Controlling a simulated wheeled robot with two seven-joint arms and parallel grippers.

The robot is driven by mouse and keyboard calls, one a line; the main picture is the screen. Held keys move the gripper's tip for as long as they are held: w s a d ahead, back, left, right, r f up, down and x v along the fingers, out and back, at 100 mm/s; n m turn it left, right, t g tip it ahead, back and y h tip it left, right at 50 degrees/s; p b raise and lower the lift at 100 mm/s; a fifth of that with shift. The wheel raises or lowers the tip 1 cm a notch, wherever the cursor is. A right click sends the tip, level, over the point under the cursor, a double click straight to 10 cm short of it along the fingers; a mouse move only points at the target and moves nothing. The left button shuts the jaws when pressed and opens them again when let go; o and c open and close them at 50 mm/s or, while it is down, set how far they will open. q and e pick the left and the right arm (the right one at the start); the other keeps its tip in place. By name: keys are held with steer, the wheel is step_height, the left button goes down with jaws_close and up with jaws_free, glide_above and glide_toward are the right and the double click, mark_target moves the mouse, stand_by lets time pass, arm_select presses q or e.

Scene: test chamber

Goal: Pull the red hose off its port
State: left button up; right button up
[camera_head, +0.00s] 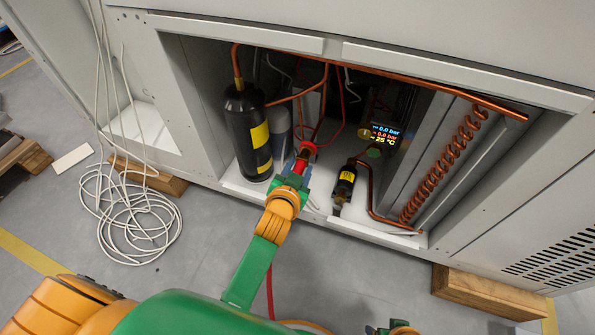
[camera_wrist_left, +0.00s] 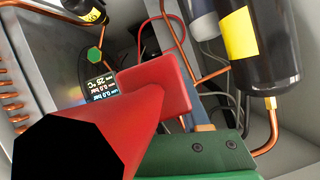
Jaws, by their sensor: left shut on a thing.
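My left gripper (camera_head: 301,168) reaches into the open bay of the grey cabinet and is shut on the red hose's thick end piece (camera_head: 309,148). In the left wrist view this red piece (camera_wrist_left: 160,95) fills the foreground, with a dark green jaw (camera_wrist_left: 205,146) beside it. A thin red line (camera_head: 270,290) hangs below my left arm. The port is hidden behind the red piece and the jaws, so I cannot tell whether the hose sits on it. Part of my right gripper (camera_head: 388,329) shows at the bottom edge; its jaws are unclear.
A black cylinder with a yellow label (camera_head: 248,135) stands left of the gripper. A small black canister (camera_head: 344,185), copper coil (camera_head: 436,165) and display (camera_head: 386,134) reading 0.0 bar twice and 25 °C are to the right. Coiled white cable (camera_head: 135,225) lies on the floor.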

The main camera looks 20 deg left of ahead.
arm_select(q)
jaws_close()
steer(key=shift+s+p, duration=0.45)
steer(key=shift+s, duration=0.25)
steer(key=shift+s+p, duration=0.35)
steer(key=shift+s, duration=1.05)
steer(key=shift+s+a+p, duration=0.1)
steer(key=shift+s+p, duration=0.65)
steer(key=shift+s, duration=0.75)
